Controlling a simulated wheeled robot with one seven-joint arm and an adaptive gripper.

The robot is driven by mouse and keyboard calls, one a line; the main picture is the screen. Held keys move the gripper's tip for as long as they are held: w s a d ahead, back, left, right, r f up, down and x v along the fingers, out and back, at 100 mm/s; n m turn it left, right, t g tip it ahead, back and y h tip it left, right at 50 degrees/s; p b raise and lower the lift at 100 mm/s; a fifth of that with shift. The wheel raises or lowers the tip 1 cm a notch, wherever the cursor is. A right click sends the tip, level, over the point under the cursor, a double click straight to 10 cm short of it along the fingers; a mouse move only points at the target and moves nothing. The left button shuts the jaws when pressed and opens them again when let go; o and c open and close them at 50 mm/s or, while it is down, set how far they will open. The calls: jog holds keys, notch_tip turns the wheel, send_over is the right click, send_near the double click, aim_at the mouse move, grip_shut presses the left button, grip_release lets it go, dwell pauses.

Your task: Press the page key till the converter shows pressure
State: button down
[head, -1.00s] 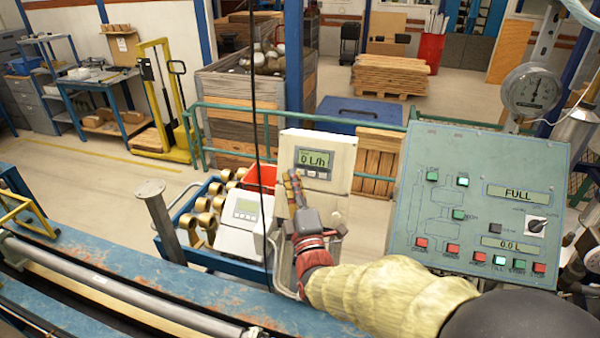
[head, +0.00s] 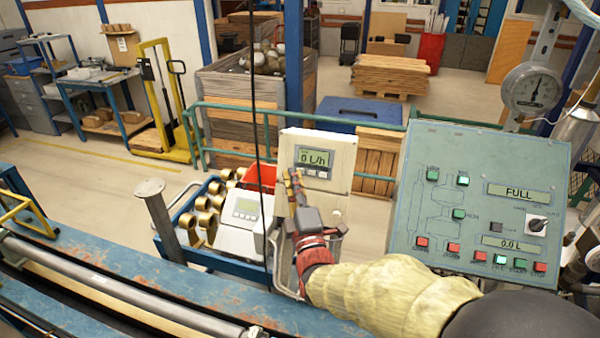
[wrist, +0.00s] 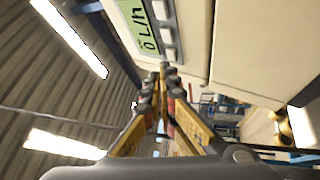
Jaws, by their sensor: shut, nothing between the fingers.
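The converter (head: 317,152) is a cream wall box with a small grey-framed display that reads "0 L/h". Its display also shows in the wrist view (wrist: 146,27), turned on its side, with a row of grey keys (wrist: 168,35) along one edge. My gripper (head: 293,174) is shut and empty, its fingertips close to the lower left of the display. In the wrist view the fingertips (wrist: 164,72) are together near the end of the key row. I cannot tell whether they touch a key. The lettering on the keys is not readable.
A second cream device (head: 243,208) with a display stands left of my gripper, by a blue crate of brass fittings (head: 205,215). A green control panel (head: 470,205) stands at the right. A blue rail (head: 120,280) runs along the front.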

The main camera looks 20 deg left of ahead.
jog(key=shift+w+f+b, duration=0.25)
jog(key=shift+w+b, duration=0.4)
jog(key=shift+b, duration=0.1)
dwell(0.7)
jog(key=shift+s, duration=0.15)
jog(key=shift+s+r, duration=0.25)
jog(key=shift+s, duration=0.35)
jog(key=shift+b, duration=0.8)
jog(key=shift+w+f, duration=0.1)
jog(key=shift+w, duration=0.05)
jog(key=shift+w+b, duration=0.25)
jog(key=shift+b, duration=0.3)
